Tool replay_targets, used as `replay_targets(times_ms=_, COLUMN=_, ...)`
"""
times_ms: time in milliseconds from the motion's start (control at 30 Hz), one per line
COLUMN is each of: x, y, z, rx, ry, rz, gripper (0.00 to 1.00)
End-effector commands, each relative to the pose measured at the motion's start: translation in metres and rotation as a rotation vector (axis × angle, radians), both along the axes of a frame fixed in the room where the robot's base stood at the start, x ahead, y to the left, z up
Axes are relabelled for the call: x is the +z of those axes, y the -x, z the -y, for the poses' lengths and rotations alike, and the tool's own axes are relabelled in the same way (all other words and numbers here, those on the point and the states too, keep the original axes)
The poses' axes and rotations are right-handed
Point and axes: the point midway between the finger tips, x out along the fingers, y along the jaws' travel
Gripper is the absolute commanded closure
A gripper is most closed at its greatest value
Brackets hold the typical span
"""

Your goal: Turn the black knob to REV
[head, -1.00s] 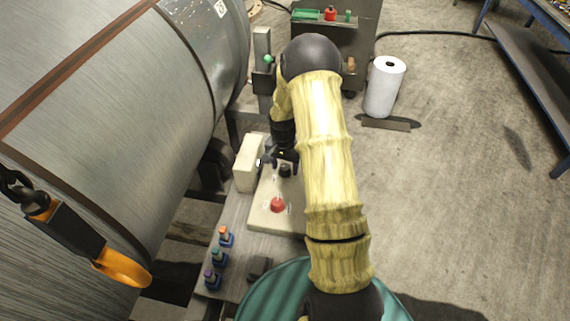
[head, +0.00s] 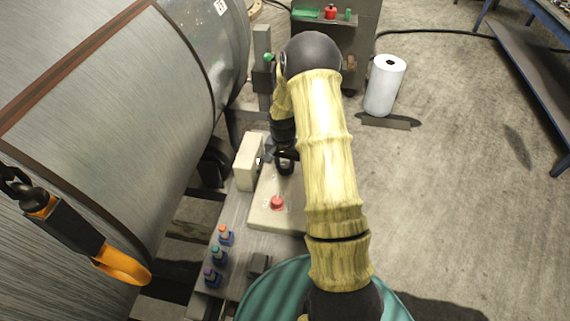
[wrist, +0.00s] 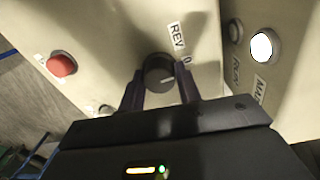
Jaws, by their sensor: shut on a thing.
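The black knob (wrist: 158,70) is round with a pale pointer line and sits on the beige panel (wrist: 110,30). The pointer is directed to the right in the wrist view, roughly toward the "0" mark (wrist: 188,61). The REV label (wrist: 177,40) is just above it. My gripper (wrist: 159,84) is shut on the knob, one dark finger on each side. In the head view my gripper (head: 286,160) is down at the panel, and it and my arm hide most of the knob.
A red button (head: 277,203) is on the same panel. A beige box (head: 250,161) with a white button (wrist: 262,46) stands beside it. Several coloured small parts (head: 219,255) stand on the bench to the lower left. A large metal roll (head: 110,110) fills the left.

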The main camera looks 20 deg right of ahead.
Motion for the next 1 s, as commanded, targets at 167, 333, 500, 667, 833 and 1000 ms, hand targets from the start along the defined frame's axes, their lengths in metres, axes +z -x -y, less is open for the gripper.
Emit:
replay_targets(times_ms=167, x=-0.0005, y=0.0001, z=-0.0003, rx=0.106, ry=0.000, rz=0.000, gripper=0.89)
replay_targets(times_ms=333, x=-0.0004, y=0.0003, z=-0.0005, rx=0.240, ry=0.000, rz=0.000, gripper=0.89)
replay_targets(times_ms=500, x=0.0001, y=0.0002, z=-0.0003, rx=0.388, ry=0.000, rz=0.001, gripper=0.89)
replay_targets(times_ms=667, x=0.0004, y=0.0003, z=0.0001, rx=0.517, ry=0.001, rz=0.001, gripper=0.89)
replay_targets(times_ms=833, x=0.0007, y=0.0001, z=-0.0002, rx=0.626, ry=0.000, rz=0.002, gripper=0.89)
replay_targets(times_ms=1000, x=0.0008, y=0.0001, z=-0.0002, rx=0.694, ry=0.001, rz=0.001, gripper=0.89)
